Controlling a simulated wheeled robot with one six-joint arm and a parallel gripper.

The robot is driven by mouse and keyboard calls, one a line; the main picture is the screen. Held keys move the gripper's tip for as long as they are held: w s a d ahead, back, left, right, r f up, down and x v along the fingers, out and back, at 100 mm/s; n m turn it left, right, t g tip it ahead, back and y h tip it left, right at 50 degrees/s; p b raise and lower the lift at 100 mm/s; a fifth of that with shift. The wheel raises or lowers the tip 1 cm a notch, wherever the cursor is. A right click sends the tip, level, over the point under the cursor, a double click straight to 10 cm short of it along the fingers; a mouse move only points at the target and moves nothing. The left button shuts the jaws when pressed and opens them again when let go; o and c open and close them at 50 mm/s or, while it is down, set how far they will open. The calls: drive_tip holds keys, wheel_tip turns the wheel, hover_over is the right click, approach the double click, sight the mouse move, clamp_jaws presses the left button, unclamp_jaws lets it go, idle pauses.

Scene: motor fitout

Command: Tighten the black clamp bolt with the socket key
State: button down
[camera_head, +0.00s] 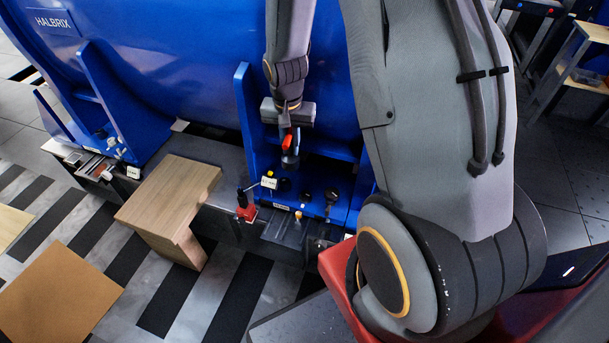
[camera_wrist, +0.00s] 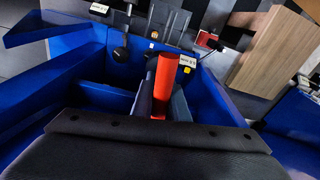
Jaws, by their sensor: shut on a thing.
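The socket key, with a red handle (camera_head: 287,142), is held in my gripper (camera_head: 289,128) above the blue motor foot. In the wrist view its red handle (camera_wrist: 165,82) stands between the two fingers (camera_wrist: 162,104). A grey end shows below the handle in the head view. A black round-headed part (camera_head: 331,197) sits at the right of the foot, apart from the key; it also shows in the wrist view (camera_wrist: 121,53). I cannot tell for sure that it is the clamp bolt. Another dark round part (camera_head: 284,185) lies below the key, and contact there cannot be told.
The big blue motor (camera_head: 180,60) stands behind, with upright ribs beside my gripper. A red block (camera_head: 247,213) with a dark lever and a small label (camera_head: 269,183) are to the left. A wooden block (camera_head: 170,200) stands further left.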

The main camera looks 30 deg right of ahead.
drive_tip(key=w+d+f+m+b, duration=0.1)
drive_tip(key=d+f+m+b, duration=0.2)
drive_tip(key=f+b, duration=0.4)
drive_tip(key=w+d+f+m+b, duration=0.1)
drive_tip(key=d+f+m+b, duration=0.2)
drive_tip(key=f+m+b, duration=0.2)
drive_tip(key=shift+w+d+f+g+h+b, duration=0.35)
drive_tip(key=shift+f+b, duration=1.4)
drive_tip(key=shift+b, duration=1.8)
drive_tip(key=shift+s+a, duration=0.1)
drive_tip(key=shift+a, duration=0.1)
drive_tip(key=n+p, duration=0.5)
drive_tip(key=p, duration=0.2)
drive_tip(key=n+t+p, duration=0.1)
drive_tip(key=n+p, duration=0.4)
drive_tip(key=p, duration=0.2)
drive_tip(key=shift+r+n, duration=0.2)
drive_tip(key=shift+n, duration=0.2)
drive_tip(key=n+p, duration=0.2)
drive_tip(key=p, duration=0.5)
drive_tip(key=shift+a, duration=0.1)
drive_tip(key=n+b, duration=0.1)
drive_tip(key=n+y+b, duration=0.1)
drive_tip(key=shift+w+f+n+b, duration=0.25)
drive_tip(key=shift+f+n+b, duration=0.05)
drive_tip(key=shift+f+b, duration=0.1)
